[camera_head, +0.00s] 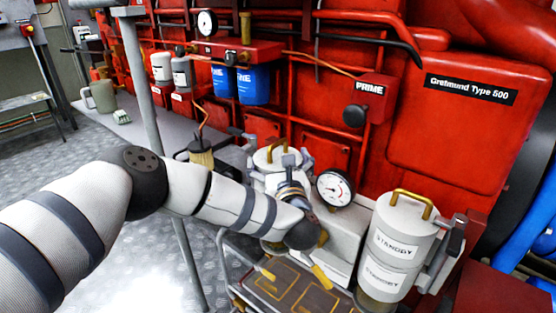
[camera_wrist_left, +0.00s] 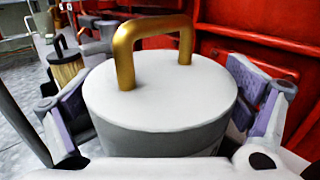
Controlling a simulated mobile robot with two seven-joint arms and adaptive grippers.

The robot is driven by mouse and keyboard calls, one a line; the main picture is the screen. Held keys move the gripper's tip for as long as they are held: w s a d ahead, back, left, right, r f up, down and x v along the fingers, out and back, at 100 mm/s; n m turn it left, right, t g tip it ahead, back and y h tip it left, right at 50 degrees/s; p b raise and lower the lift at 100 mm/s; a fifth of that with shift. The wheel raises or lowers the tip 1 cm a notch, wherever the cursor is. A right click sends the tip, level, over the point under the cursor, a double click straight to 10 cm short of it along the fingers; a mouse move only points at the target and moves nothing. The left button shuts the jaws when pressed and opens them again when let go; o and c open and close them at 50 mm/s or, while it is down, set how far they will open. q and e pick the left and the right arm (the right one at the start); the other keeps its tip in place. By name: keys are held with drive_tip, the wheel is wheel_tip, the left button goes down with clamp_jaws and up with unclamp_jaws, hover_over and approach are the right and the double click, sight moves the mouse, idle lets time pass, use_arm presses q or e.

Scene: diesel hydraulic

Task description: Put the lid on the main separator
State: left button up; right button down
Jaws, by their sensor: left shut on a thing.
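The lid (camera_head: 268,158) is a round, pale grey piece with a brass handle, in the middle of the head view. In the left wrist view the lid (camera_wrist_left: 160,92) fills the centre, its handle upright and its top roughly level. My left gripper (camera_head: 280,164) is shut on the lid, one purple-padded finger on each side. A white body, probably the main separator (camera_head: 272,222), shows partly below it behind my wrist. My arm hides much of it, so I cannot tell whether the lid touches it. My right gripper is not in view.
The standby separator (camera_head: 394,250), with its own brass-handled lid, stands at the right. A pressure gauge (camera_head: 334,188) sits between. A brush (camera_head: 202,154) stands on the grey shelf at the left. The red engine (camera_head: 450,110) walls off the back. A dark tray (camera_head: 290,288) lies in front.

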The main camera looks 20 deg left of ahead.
use_arm(q)
drive_tip(key=o, duration=1.1)
drive_tip(key=shift+f, duration=0.1)
